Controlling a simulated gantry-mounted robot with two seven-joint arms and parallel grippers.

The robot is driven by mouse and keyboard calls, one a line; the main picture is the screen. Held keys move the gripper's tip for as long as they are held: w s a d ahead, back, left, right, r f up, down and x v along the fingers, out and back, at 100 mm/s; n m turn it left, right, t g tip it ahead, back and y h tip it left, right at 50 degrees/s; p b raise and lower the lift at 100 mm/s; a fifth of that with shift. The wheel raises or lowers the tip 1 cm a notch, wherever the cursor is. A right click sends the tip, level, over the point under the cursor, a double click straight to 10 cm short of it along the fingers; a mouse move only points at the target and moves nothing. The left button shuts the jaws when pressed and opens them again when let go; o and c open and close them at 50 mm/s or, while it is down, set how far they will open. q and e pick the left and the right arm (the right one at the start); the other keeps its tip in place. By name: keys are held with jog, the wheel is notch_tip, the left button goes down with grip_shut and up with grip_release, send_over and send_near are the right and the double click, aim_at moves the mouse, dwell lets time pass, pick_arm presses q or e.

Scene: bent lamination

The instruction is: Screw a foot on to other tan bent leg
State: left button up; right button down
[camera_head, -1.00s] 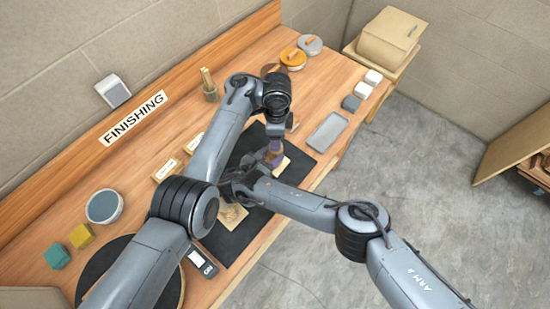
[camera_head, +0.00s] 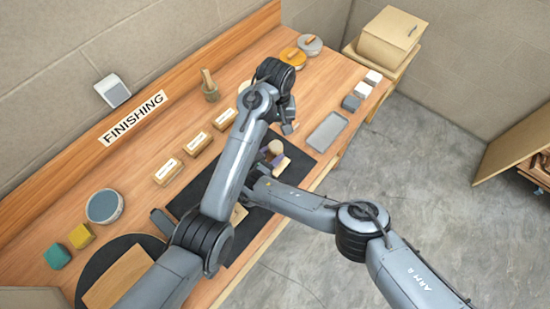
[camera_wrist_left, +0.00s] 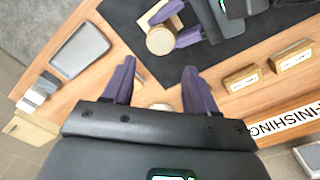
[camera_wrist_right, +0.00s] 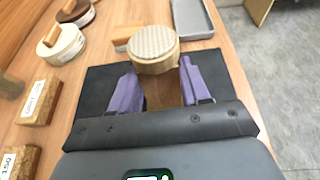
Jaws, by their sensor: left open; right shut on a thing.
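My right gripper (camera_head: 270,160) is shut on a tan bent leg (camera_wrist_right: 162,92). A round wooden foot (camera_wrist_right: 153,46) with a textured pale face sits at the leg's end, just beyond the purple fingers in the right wrist view. The foot also shows in the head view (camera_head: 276,147) and the left wrist view (camera_wrist_left: 160,40). My left gripper (camera_wrist_left: 160,85) is open, its fingers wide apart and clear of the foot. A small tan thing (camera_wrist_left: 160,106) shows low between them; I cannot tell what it is. Another tan piece (camera_head: 238,213) on the black mat is partly hidden by my left arm.
The black mat (camera_head: 305,165) lies under the grippers. A grey tray (camera_head: 327,131) is to its right. Small blocks (camera_head: 362,90) line the far right edge.

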aim_at(275, 146)
pick_arm(q)
jog(key=shift+s+f, duration=0.15)
jog(key=shift+f, duration=0.1)
jog(key=shift+f, duration=0.1)
jog(key=shift+f, duration=3.95)
jog(key=shift+c, duration=0.3)
jog(key=c, duration=0.8)
jog(key=o, duration=1.2)
jog(key=shift+r, duration=0.1)
notch_tip(275, 146, up, 12)
jog(key=shift+f, duration=0.1)
